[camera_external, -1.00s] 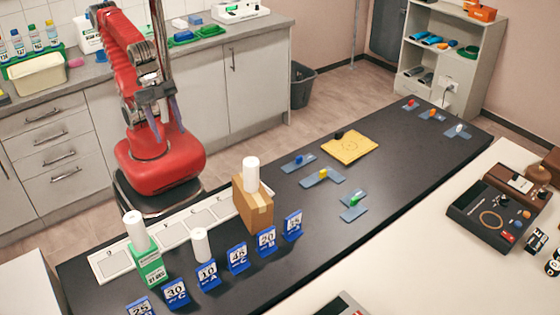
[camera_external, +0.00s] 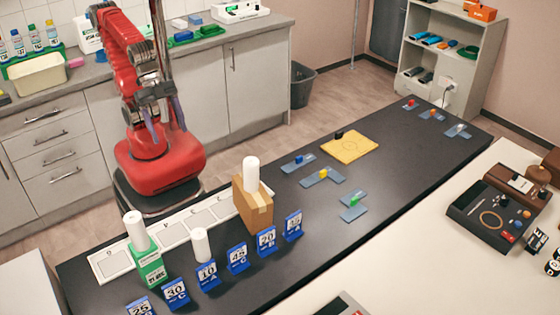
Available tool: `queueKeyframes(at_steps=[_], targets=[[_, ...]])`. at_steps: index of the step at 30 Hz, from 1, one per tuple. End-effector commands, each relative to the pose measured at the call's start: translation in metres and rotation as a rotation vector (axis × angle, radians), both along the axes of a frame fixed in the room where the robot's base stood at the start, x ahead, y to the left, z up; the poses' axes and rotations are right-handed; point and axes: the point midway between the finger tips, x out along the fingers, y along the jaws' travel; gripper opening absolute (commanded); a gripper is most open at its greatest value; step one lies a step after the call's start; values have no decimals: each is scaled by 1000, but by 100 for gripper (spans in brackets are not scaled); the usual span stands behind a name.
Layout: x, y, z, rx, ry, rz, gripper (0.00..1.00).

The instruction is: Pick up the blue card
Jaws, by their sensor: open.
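Several upright blue cards with white number labels stand in a row on the near left of the dark table; one is the "45 C" card (camera_external: 237,257) and another is the "20 B" card (camera_external: 266,241). Farther back, a small blue piece (camera_external: 299,158) sits on a flat blue-grey plate. I cannot tell which of these is the blue card. My gripper (camera_external: 166,130) is open and empty, its fingers pointing down in front of my red arm. It is raised, well behind and left of the cards, touching none of them.
A cardboard box (camera_external: 256,212) with a white cylinder on it, a green box (camera_external: 150,266) and another white cylinder (camera_external: 200,245) stand behind the cards. A strip of white squares (camera_external: 111,264) lies along the table's far edge. A yellow pad (camera_external: 350,147) lies farther right.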

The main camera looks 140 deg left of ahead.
Motion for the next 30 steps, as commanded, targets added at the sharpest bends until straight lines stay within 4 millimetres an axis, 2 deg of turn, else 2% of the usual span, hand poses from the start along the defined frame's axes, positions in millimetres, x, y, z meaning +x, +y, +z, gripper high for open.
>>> queueKeyframes(at_steps=[7, 11, 20, 30], targets=[[5, 0, -22, 0, 80, -2, 70], [18, -1, -31, 1, 132, -3, 70], [63, -2, -37, 1, 216, -5, 70], [123, -4, -46, 0, 300, -7, 70]])
